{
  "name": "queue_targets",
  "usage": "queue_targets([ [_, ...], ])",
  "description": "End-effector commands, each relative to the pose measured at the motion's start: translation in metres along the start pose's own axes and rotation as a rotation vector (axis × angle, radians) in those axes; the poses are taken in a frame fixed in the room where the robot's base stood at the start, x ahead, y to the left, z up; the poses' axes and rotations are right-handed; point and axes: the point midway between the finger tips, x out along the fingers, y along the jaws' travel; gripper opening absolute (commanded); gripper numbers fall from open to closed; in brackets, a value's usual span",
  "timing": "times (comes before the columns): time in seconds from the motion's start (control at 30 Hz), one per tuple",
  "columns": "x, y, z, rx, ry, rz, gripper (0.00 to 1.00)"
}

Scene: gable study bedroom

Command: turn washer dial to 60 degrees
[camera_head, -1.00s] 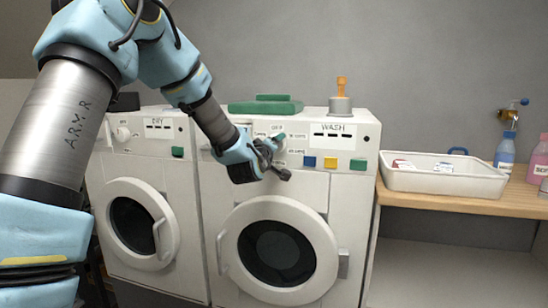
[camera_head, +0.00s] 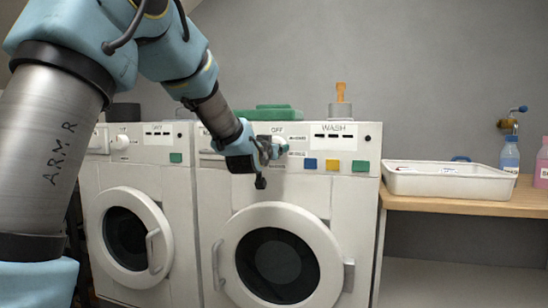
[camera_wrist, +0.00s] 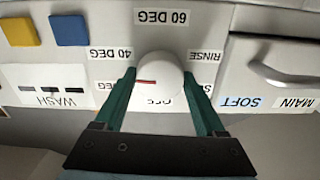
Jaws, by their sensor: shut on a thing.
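The washer (camera_head: 330,210) with the WASH panel stands right of the dryer. Its round white dial (camera_wrist: 158,78) has a red mark pointing left in the upside-down wrist view, between the 40 DEG label (camera_wrist: 110,53) and a partly hidden DEG label (camera_wrist: 105,87). The 60 DEG label (camera_wrist: 162,17) is above the dial there, and RINSE (camera_wrist: 205,56) is to the right. My gripper (camera_wrist: 160,88) is shut on the dial, with one green finger on each side. In the head view my gripper (camera_head: 272,151) is at the washer's panel and largely hides the dial.
Blue (camera_wrist: 69,30) and yellow (camera_wrist: 18,32) buttons are beside the dial. A drawer with a handle (camera_wrist: 285,72) is on its other side. A dryer (camera_head: 140,215) stands at left. A white tray (camera_head: 435,185) and bottles stand on the wooden counter at right.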

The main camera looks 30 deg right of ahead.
Motion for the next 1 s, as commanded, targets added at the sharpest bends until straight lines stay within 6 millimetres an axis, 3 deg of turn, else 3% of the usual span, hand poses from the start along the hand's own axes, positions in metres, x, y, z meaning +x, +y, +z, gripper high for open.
queue_targets([
  [1.0, -0.0001, 0.0008, 0.0041, 0.967, -0.002, 0.003, 0.17],
])
